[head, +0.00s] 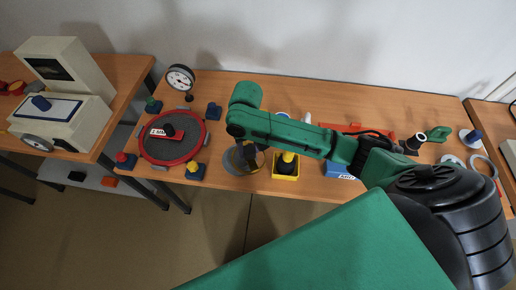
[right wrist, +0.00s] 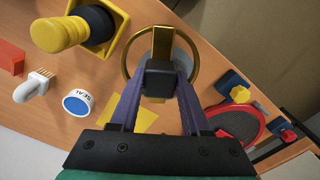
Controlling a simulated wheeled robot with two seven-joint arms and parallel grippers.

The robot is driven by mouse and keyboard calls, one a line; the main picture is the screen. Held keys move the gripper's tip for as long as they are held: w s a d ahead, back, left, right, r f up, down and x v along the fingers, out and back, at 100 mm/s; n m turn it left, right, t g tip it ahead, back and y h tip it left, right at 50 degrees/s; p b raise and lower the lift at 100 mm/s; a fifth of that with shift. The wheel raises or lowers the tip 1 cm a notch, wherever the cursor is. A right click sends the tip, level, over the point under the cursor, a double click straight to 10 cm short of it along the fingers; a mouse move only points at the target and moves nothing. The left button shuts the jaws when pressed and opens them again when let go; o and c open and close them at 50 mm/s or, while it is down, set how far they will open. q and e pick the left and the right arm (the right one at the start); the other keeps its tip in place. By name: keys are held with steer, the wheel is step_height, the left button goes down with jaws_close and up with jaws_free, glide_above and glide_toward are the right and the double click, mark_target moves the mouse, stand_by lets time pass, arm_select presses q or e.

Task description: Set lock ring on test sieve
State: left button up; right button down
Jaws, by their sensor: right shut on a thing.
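The test sieve (head: 187,150) lies on the table left of centre in the head view, a dark disc with a red rim and a "2 MM" label. Part of it shows at the lower right of the right wrist view (right wrist: 240,121). The lock ring (right wrist: 162,42) is a brass-coloured hoop with a crossbar and a black grip block. My right gripper (right wrist: 161,82) is shut on that block. In the head view the ring (head: 229,160) is right of the sieve, apart from it, and partly hidden by my arm. I cannot tell its height. My left gripper is not in view.
Coloured clamps surround the sieve: green (head: 152,106), blue (head: 214,111), yellow (head: 195,171) and red (head: 125,161). A dial gauge (head: 180,78) stands behind it. A yellow holder (head: 287,174) stands right of the ring. A cream machine (head: 65,90) occupies the left table.

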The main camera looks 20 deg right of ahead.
steer(key=w+p, duration=0.1)
steer(key=w+a+p, duration=0.1)
steer(key=w, duration=0.1)
steer(key=w+a+p, duration=0.1)
steer(key=w+p, duration=0.1)
steer(key=shift+w, duration=0.25)
steer(key=shift+r, duration=0.1)
steer(key=shift+s, duration=0.1)
steer(key=shift+f, duration=1.65)
steer(key=shift+r, duration=0.1)
